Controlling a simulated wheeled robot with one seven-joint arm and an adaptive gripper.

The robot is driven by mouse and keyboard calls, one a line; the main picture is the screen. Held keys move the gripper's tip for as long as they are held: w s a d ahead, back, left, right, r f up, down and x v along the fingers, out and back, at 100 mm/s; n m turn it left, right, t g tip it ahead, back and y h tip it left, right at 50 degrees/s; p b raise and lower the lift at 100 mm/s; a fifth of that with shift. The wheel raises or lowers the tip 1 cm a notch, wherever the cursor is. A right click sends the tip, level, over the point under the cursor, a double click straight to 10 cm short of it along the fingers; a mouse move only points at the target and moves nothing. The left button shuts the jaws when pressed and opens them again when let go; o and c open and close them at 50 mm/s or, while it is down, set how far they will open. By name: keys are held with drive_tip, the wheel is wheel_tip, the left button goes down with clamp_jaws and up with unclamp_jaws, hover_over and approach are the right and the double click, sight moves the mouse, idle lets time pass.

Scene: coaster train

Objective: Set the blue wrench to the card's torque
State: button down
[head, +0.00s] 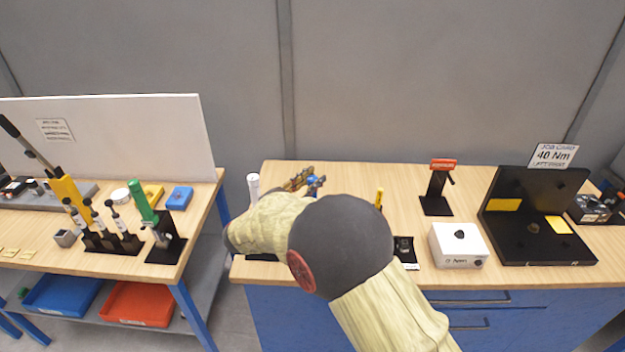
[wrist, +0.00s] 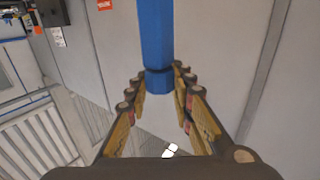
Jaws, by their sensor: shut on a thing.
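The blue wrench (wrist: 156,45) is between the fingers of my gripper (wrist: 158,82) in the wrist view. Its blue shaft runs up out of the top of that view, and its scale does not show. In the head view my gripper (head: 298,180) is above the right-hand bench, shut on the wrench, of which only a small blue part (head: 315,185) shows; my arm hides the rest. The job card (head: 553,156) stands at the back right on the black fixture and reads 40 Nm.
A green-handled wrench (head: 142,203) stands on the left bench, across a gap.

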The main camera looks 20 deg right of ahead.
drive_tip(key=c, duration=1.5)
unclamp_jaws()
drive_tip(key=v, duration=1.2)
